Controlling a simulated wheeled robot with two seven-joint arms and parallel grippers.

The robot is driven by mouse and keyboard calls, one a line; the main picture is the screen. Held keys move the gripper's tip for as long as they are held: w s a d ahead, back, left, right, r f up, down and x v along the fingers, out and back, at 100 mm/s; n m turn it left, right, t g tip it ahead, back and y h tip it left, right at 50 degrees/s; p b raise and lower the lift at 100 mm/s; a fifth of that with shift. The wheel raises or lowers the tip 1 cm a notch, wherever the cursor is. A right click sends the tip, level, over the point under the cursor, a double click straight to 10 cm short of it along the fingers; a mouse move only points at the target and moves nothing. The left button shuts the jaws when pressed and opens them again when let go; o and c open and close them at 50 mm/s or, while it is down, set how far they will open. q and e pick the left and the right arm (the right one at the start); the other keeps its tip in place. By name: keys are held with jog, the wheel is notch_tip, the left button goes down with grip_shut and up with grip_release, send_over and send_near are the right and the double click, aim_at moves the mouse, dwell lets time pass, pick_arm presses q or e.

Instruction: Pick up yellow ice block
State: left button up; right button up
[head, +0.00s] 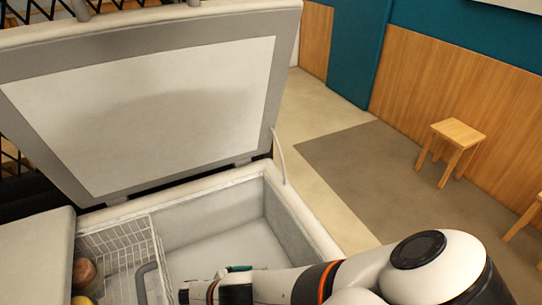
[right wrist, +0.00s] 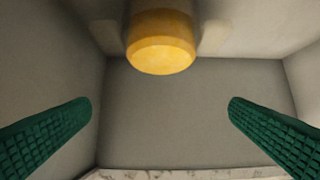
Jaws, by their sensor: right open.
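The yellow ice block (right wrist: 160,45) shows in the right wrist view as a short yellow cylinder at the top centre, inside the freezer. In that view my right gripper (right wrist: 160,110) has its two green fingers spread wide and empty. The block lies beyond the fingertips, apart from them. In the head view my right arm reaches over the front of the open chest freezer (head: 310,222), and my right gripper (head: 238,269) is mostly hidden by the arm. The ice block is not visible in the head view. My left gripper is not in view.
The freezer lid (head: 150,110) stands open at the back. A white wire basket (head: 118,255) hangs in the freezer's left part. A round brown item (head: 84,274) sits at its left. The freezer walls (right wrist: 60,75) enclose the gripper's space. A wooden stool (head: 457,133) stands far right.

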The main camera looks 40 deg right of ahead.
jog(key=shift+s+d+f+b, duration=0.15)
jog(key=shift+d+f+b, duration=0.35)
jog(key=shift+f, duration=0.5)
jog(key=shift+s+d+f+b, duration=0.15)
jog(key=shift+d+f+b, duration=0.3)
jog(key=shift+f, duration=0.6)
jog(key=shift+s+d+f+b, duration=0.15)
jog(key=shift+d+f+b, duration=0.35)
jog(key=shift+f, duration=0.5)
jog(key=x, duration=0.4)
jog(key=shift+d, duration=0.15)
jog(key=c, duration=1.7)
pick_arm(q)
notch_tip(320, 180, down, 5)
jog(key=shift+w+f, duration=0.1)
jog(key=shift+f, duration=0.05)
pick_arm(e)
jog(key=shift+r, duration=0.1)
jog(key=shift+c, duration=0.2)
jog(key=shift+r, duration=0.1)
